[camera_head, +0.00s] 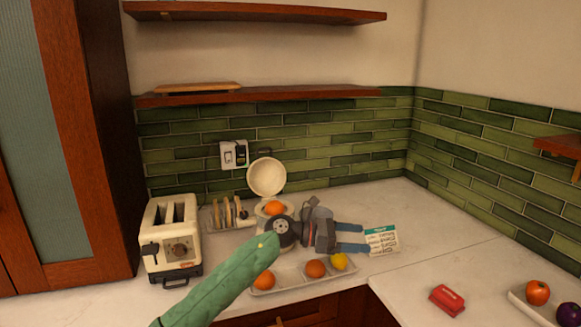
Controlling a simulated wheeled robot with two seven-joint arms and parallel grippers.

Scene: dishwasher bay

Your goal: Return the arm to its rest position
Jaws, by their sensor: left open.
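My left arm, in a green sleeve, comes in from the bottom left of the head view and reaches over the counter. My left gripper (363,238) has two blue fingers spread apart with nothing between them. Its fingertips show close to a white and green printed card (383,240) on the counter; whether they touch it I cannot tell. The arm and gripper cover part of the counter and of a tray under them. My right gripper is not in view.
A toaster (171,240) and sliced bread in a rack (230,213) stand left. Behind the arm is an open-lidded cream appliance (267,177) with an orange fruit. A fruit tray (290,277) lies below. A red box (447,299) and another fruit tray (530,309) are right. A shelf (260,95) hangs above.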

